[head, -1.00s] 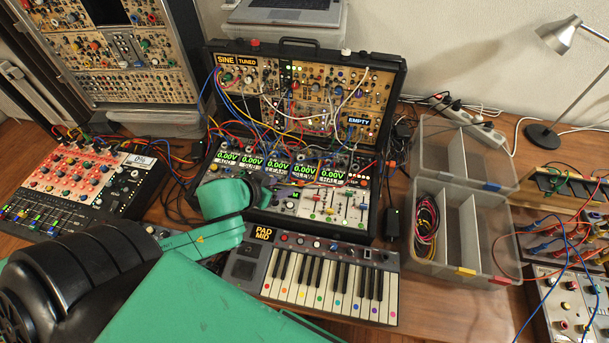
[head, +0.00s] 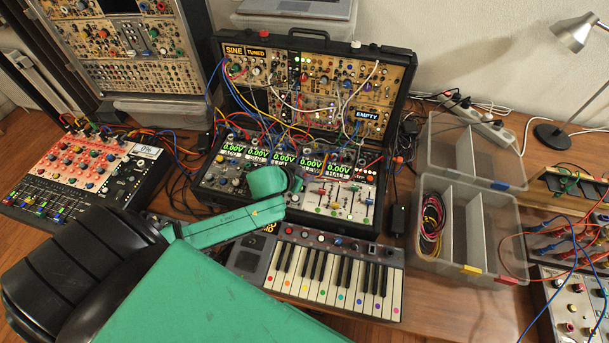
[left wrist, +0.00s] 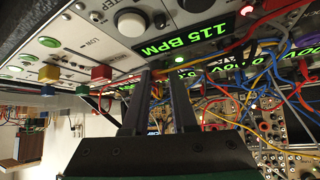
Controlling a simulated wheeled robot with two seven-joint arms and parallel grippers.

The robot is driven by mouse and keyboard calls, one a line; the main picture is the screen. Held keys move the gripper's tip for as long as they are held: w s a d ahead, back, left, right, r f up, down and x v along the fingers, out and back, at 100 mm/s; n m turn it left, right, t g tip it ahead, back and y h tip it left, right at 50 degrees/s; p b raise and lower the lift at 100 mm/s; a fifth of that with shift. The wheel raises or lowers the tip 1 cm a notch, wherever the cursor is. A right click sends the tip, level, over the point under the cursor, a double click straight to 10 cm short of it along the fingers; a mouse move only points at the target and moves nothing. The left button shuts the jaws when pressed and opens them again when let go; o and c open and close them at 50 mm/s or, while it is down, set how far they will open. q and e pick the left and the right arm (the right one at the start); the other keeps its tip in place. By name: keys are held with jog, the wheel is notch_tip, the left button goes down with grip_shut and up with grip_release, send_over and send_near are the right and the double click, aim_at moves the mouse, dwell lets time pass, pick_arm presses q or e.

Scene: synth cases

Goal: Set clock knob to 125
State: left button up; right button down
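In the left wrist view, a display (left wrist: 185,40) reads 115 BPM, tilted and upside down in the picture. A large white round knob or button (left wrist: 130,21) is beside it, and a dark round knob (left wrist: 195,4) is cut by the top edge. I cannot tell which one is the clock knob. My left gripper (left wrist: 160,76) shows two dark fingers with a gap between them, open, with nothing seen held. In the head view, my green left wrist (head: 266,182) is over the lower panel of the synth case (head: 208,190); its fingers are mostly hidden there. My right gripper is not in view.
Patch cables (head: 262,128) cross the upright panel behind the gripper. A small keyboard (head: 330,281) lies in front of the case. A red mixer (head: 80,170) is at left and clear bins (head: 465,235) at right. Colored buttons (left wrist: 75,72) are close to the fingers.

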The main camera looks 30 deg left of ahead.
pick_arm(q)
grip_shut()
jog(key=shift+a+r+m+h+p, duration=0.15)
jog(key=shift+r+m+h+p, duration=0.05)
jog(key=shift+m+h+p, duration=0.5)
jog(key=shift+w+a+m+g+h+p, duration=0.1)
jog(key=shift+m+g+h+p, duration=0.25)
jog(key=shift+m, duration=0.35)
jog(key=shift+f+m+h, duration=0.15)
jog(key=shift+m+h, duration=0.1)
jog(key=shift+m, duration=0.05)
jog(key=shift+w+a+f+m+g+h+b, duration=0.1)
jog(key=shift+m+g+h+b, duration=0.25)
jog(key=shift+m+h+b, duration=0.4)
jog(key=shift+m+g+b, duration=0.3)
jog(key=shift+m+b, duration=0.25)
jog(key=shift+b, duration=0.1)
